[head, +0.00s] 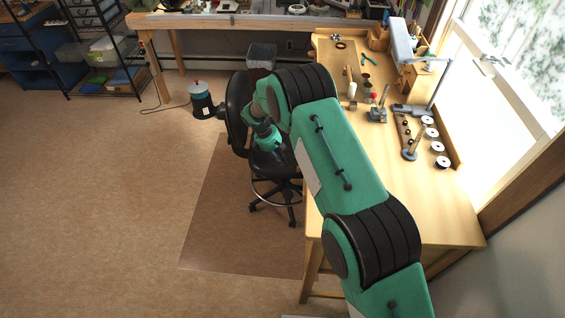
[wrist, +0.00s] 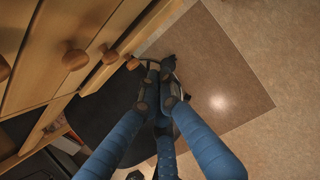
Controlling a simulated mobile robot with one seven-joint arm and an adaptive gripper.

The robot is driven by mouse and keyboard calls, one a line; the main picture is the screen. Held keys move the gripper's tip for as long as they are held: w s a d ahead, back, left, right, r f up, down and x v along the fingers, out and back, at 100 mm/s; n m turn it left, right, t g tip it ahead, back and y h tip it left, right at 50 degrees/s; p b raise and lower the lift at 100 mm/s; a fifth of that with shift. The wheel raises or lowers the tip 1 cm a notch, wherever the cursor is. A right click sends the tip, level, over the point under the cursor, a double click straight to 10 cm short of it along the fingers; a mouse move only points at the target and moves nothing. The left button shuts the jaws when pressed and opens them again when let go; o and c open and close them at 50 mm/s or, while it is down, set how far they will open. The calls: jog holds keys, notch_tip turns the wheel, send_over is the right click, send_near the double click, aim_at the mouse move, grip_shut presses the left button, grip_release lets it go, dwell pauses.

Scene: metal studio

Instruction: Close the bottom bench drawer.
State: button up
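My gripper (wrist: 161,80) shows in the wrist view with its blue-sleeved fingers running up to dark tips that lie close together. It looks shut, with nothing seen between the tips. Wooden drawer fronts with round knobs fill the upper left of the wrist view. The knob farthest down (wrist: 132,62) is just left of the fingertips, apparently on the bottom bench drawer (wrist: 146,38). I cannot tell how far that drawer stands out, or whether the gripper touches it.
A black office chair (head: 238,108) stands close beside my wrist, on a brown floor mat (head: 215,215). The wooden bench (head: 440,205) with tools and spools is to the right. Open floor lies at left.

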jog(key=o, duration=0.8)
jog(key=shift+f, duration=0.15)
jog(key=shift+o, duration=0.8)
jog(key=shift+f, duration=0.35)
jog(key=a+f+m+t+h+b, duration=0.6)
jog(key=a+f+m+t+h, duration=0.1)
jog(key=f+m+h, duration=0.5)
jog(key=shift+w+a+f+m, duration=0.3)
jog(key=shift+w+m, duration=0.1)
jog(key=shift+m, duration=0.4)
jog(key=shift+d, duration=0.15)
jog(key=b+x, duration=0.2)
jog(key=x, duration=1.1)
jog(key=shift+d, duration=0.3)
jog(key=shift+r, duration=0.1)
